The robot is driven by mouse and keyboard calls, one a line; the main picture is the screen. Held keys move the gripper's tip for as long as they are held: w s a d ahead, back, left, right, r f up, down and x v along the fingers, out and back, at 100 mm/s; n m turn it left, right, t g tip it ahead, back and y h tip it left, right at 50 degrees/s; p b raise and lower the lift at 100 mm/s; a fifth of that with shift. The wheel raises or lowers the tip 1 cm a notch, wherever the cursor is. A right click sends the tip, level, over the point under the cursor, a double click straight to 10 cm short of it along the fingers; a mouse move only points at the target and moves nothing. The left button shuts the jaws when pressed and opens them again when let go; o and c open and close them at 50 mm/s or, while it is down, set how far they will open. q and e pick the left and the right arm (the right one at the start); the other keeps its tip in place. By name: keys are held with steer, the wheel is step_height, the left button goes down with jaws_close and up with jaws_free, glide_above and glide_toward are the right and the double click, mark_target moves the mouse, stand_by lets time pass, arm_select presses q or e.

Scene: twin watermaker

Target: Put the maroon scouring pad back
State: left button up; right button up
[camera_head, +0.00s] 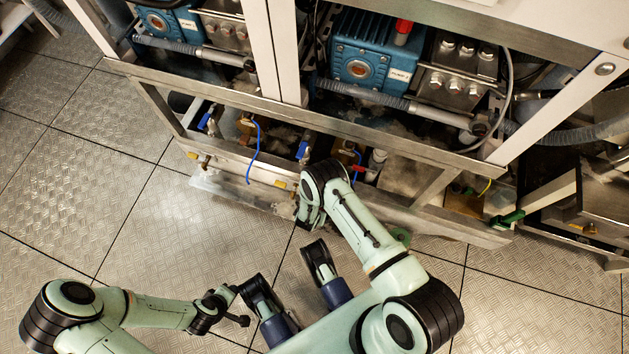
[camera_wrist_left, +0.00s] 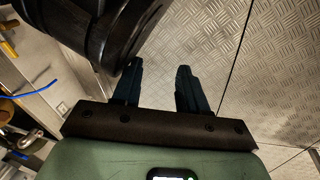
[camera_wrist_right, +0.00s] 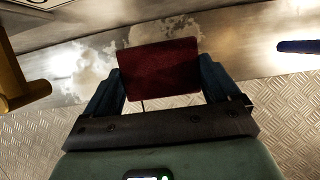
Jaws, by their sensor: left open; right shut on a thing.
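The maroon scouring pad (camera_wrist_right: 158,68) shows in the right wrist view as a flat dark-red rectangle. My right gripper (camera_wrist_right: 161,82) is shut on it, one blue finger at each side. The pad is in front of a stained metal ledge, and I cannot tell whether it touches it. In the head view my right arm reaches to the lower frame of the machine, and its wrist hides the pad. My left gripper (camera_wrist_left: 158,75) is open and empty above the patterned metal floor in the left wrist view. The pad's place is not clear to me.
The machine's lower metal rail (camera_head: 300,115) runs across, with blue pumps (camera_head: 370,55) above it. Valves and a blue hose (camera_head: 252,150) sit low in the frame. A green-handled valve (camera_head: 507,218) is at right. A yellow pipe (camera_wrist_right: 22,90) stands left of the pad. Open floor (camera_head: 60,180) lies left.

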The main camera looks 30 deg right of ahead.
step_height(320, 180, down, 4)
steer(key=shift+r+b, duration=0.1)
steer(key=shift+b, duration=0.7)
arm_select(q)
steer(key=shift+g, duration=0.6)
steer(key=s+f, duration=0.1)
steer(key=s, duration=0.1)
steer(key=s+f, duration=0.1)
steer(key=shift+s+a+f, duration=0.15)
steer(key=shift+a+f, duration=0.1)
steer(key=shift+f, duration=0.1)
arm_select(e)
steer(key=o, duration=0.7)
arm_select(q)
steer(key=shift+s+f, duration=0.15)
steer(key=shift+s, duration=0.05)
arm_select(e)
steer(key=shift+o, duration=0.2)
